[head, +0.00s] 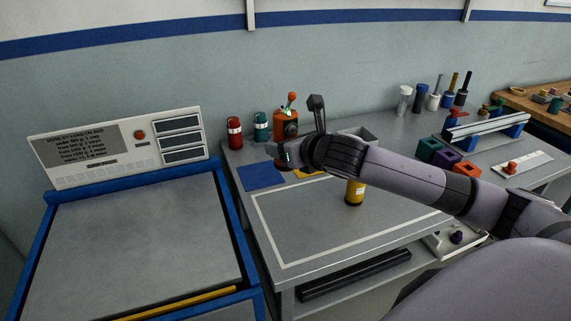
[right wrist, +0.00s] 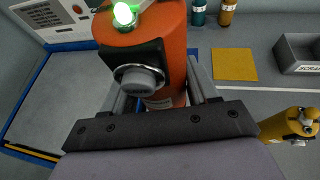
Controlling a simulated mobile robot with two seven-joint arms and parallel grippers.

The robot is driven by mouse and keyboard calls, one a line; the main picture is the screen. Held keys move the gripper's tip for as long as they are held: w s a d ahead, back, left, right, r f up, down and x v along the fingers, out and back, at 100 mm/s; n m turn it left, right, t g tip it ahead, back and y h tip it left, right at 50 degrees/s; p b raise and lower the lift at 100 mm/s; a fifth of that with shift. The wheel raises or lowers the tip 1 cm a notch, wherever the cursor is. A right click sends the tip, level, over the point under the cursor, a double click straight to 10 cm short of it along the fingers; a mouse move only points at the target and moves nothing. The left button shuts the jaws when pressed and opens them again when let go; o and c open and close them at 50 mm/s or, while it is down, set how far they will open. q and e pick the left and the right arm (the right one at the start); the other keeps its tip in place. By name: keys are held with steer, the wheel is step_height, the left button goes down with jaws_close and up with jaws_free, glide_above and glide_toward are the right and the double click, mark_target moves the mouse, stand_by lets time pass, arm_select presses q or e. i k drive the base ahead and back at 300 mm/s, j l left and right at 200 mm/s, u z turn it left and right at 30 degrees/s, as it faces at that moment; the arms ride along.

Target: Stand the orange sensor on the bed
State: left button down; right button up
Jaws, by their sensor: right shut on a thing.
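The orange sensor (head: 287,127) is upright in my right gripper (head: 289,156), above the back left part of the table. The bed (head: 140,245) is a bare grey plate in a blue frame at the left. My left gripper is not in view.
A sign panel (head: 120,147) stands behind the bed. Red (head: 234,132) and teal (head: 261,126) bottles stand at the table's back. A blue pad (head: 262,177) lies below. A yellow cylinder (head: 354,192) stands under my right arm. A grey bin (right wrist: 300,54) is to its back.

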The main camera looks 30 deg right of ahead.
mark_target(172, 227)
steer(key=i+j+z, duration=0.1)
steer(key=j, duration=0.25)
steer(key=i+j, duration=0.25)
steer(key=i+j+z, duration=0.15)
steer(key=j, duration=0.3)
steer(key=i+j+z, duration=0.1)
steer(key=j, duration=0.3)
